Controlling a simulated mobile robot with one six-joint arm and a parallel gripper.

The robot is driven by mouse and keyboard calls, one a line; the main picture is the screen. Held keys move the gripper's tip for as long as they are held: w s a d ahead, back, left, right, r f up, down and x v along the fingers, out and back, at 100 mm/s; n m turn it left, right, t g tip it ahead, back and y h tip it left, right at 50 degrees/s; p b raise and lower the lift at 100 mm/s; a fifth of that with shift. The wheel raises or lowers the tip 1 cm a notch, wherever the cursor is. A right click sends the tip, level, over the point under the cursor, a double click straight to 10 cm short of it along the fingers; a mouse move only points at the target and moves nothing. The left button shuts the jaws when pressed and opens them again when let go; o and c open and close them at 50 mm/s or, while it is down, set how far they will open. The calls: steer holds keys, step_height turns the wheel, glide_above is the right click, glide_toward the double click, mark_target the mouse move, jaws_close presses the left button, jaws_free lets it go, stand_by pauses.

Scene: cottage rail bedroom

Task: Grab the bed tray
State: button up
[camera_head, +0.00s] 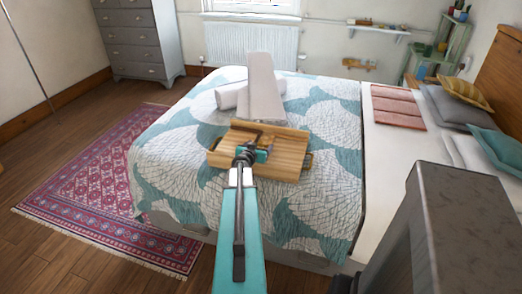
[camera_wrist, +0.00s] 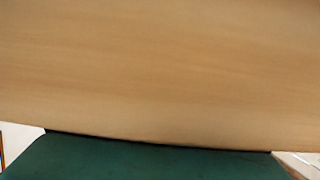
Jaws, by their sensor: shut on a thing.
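The wooden bed tray (camera_head: 288,163) is over the patterned quilt near the middle of the bed, seen from above and slightly tilted in the picture. My gripper (camera_head: 256,150) is at the tray, shut on it; my arm hides part of its near side. I cannot tell whether the tray rests on the quilt or is just above it. In the wrist view the tray's plain tan wood (camera_wrist: 160,75) fills nearly everything, very close. A dark teal part of my gripper (camera_wrist: 150,158) covers the bottom edge, and the fingertips are not clearly seen there.
A tall pale grey slab (camera_head: 263,88) and pale rolled things (camera_head: 228,97) are on the bed just behind the tray. Folded reddish cloth (camera_head: 397,107) and pillows (camera_head: 452,104) lie at right. A patterned rug (camera_head: 115,185) covers the floor at left.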

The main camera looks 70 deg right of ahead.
steer(key=c, duration=0.4)
steer(key=shift+c, duration=0.2)
steer(key=shift+r, duration=0.15)
